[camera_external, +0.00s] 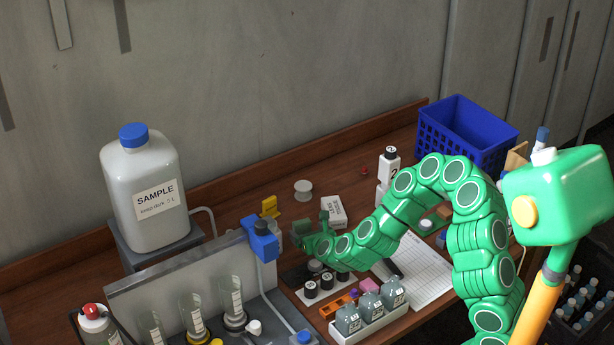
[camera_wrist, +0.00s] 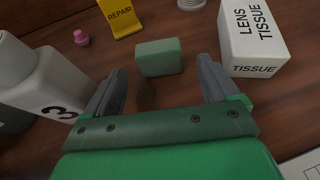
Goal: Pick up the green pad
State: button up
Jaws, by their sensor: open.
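The green pad (camera_wrist: 159,57) is a small block lying on the wooden bench, just ahead of my gripper in the wrist view. My gripper (camera_wrist: 160,85) is open, with one grey finger to the left and one to the right. The pad lies between the lines of the fingers, slightly beyond their tips, and nothing is held. In the external view the green pad (camera_external: 301,227) shows only as a small green patch beside my gripper (camera_external: 308,236), which is low over the bench. My arm's end partly covers that area.
A white lens tissue box (camera_wrist: 256,38) stands close to the right finger. A yellow repair holder (camera_wrist: 122,19) and a pink piece (camera_wrist: 81,38) are at the upper left. A white bottle marked 3 (camera_wrist: 55,88) is close to the left finger. A blue crate (camera_external: 466,130) stands farther back.

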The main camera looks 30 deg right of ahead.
aim_at(304, 227)
jog(key=shift+r+x, duration=0.2)
jog(key=shift+x, duration=2.55)
jog(key=shift+w, duration=0.1)
jog(key=shift+c, duration=0.4)
jog(key=c, duration=0.9)
